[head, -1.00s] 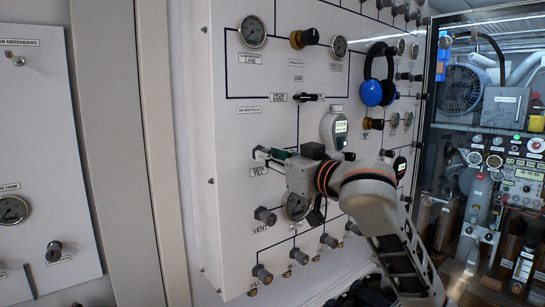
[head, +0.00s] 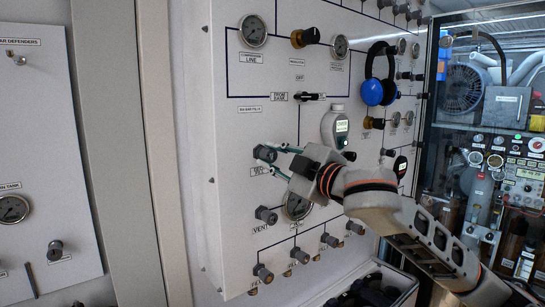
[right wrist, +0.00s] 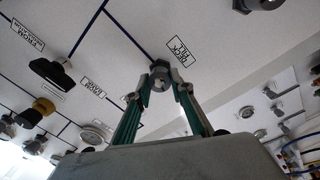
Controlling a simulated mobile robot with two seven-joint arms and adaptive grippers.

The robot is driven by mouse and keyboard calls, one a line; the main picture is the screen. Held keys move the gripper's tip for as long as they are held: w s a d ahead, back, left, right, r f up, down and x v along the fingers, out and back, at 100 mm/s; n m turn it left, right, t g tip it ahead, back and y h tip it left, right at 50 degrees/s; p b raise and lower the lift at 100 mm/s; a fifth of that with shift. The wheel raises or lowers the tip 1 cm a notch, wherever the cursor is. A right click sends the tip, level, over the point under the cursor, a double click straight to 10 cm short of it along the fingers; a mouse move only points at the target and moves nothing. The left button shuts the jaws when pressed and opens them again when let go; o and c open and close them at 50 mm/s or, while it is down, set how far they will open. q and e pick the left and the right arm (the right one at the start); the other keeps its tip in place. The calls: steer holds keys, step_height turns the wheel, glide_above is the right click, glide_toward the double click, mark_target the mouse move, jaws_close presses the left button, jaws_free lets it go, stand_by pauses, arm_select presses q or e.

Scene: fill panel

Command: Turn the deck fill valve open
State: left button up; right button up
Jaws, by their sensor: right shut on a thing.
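The deck fill valve (head: 264,153) is a grey knob on the left part of the white panel, above the VENT knob. In the right wrist view, the valve knob (right wrist: 160,72) sits between the fingertips beside a label that reads as deck fill, turned over. My right gripper (head: 273,158) is shut on the knob, its green fingers reaching in from the right, one above the other. In the right wrist view, the gripper (right wrist: 162,82) has one fingertip on each side of the knob. My left gripper is not in view.
A VENT knob (head: 266,215) and a gauge (head: 298,206) lie just below the gripper. A black-handled valve (head: 311,97) is above.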

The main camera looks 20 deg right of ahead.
steer(key=n, duration=0.8)
steer(key=shift+f+n+y, duration=0.1)
steer(key=shift+n+y, duration=0.2)
steer(key=shift+n, duration=0.1)
steer(key=n, duration=0.3)
steer(key=shift+n+g, duration=0.3)
steer(key=shift+n, duration=0.1)
steer(key=n, duration=0.4)
steer(key=shift+d+n+y, duration=0.1)
steer(key=shift+n+y, duration=0.2)
steer(key=n, duration=0.4)
steer(key=shift+f+n, duration=0.1)
steer(key=shift+n, duration=0.2)
steer(key=n, duration=0.3)
steer(key=shift+n+g, duration=0.3)
steer(key=n, duration=0.4)
steer(key=shift+w+d, duration=0.1)
steer(key=n+h, duration=0.1)
steer(key=n, duration=0.3)
steer(key=shift+n, duration=0.3)
